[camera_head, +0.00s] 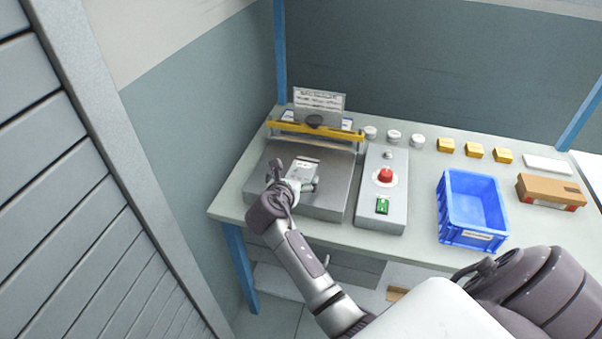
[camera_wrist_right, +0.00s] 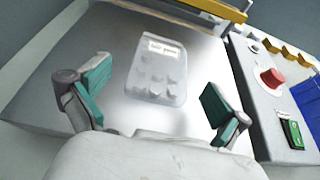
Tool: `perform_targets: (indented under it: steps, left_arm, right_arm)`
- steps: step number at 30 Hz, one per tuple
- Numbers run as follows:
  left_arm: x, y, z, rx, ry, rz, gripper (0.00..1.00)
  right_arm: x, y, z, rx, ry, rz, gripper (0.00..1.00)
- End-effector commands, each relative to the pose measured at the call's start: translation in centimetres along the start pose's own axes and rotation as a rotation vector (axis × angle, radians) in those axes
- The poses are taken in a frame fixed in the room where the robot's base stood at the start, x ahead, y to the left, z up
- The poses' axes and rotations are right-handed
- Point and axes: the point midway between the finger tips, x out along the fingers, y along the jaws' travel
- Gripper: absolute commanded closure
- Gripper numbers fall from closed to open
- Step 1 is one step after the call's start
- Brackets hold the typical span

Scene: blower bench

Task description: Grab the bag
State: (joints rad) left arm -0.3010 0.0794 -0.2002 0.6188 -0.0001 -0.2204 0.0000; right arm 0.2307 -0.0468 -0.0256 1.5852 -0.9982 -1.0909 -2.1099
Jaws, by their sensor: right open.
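A small clear bag (camera_head: 304,168) with a white label lies on the flat grey plate of the sealing machine (camera_head: 333,196). In the right wrist view the bag (camera_wrist_right: 157,75) lies flat with several pale round pieces inside. My right gripper (camera_head: 295,177) is open over the plate at the bag's near end. In the right wrist view its teal-padded fingers (camera_wrist_right: 156,95) stand wide apart, left and right of the bag, with nothing between the pads. My left gripper is not in view.
A yellow bar (camera_head: 318,132) crosses the machine's back. To the right are a control box (camera_head: 370,213) with a red button (camera_head: 385,175), a blue crate (camera_head: 473,239), a cardboard box (camera_head: 550,190), and several white and yellow pieces. A slatted wall closes the left side.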

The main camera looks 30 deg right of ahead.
Motion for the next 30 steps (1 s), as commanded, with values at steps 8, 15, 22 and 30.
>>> perform_targets:
  steps: [8, 15, 22, 30]
  left_arm:
    - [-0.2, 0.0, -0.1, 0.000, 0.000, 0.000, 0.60]
    - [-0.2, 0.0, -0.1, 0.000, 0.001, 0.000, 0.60]
    - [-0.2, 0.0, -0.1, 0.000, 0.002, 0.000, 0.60]
    - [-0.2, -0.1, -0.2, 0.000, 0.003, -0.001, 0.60]
  right_arm:
    - [3.7, -0.2, -0.1, 0.000, 0.001, -0.001, 0.00]
    - [4.0, -0.2, -0.1, 0.000, 0.001, 0.001, 0.00]
    - [3.9, -0.2, -0.1, 0.000, 0.001, 0.000, 0.35]
    - [3.9, -0.2, -0.1, 0.000, 0.000, 0.001, 0.63]
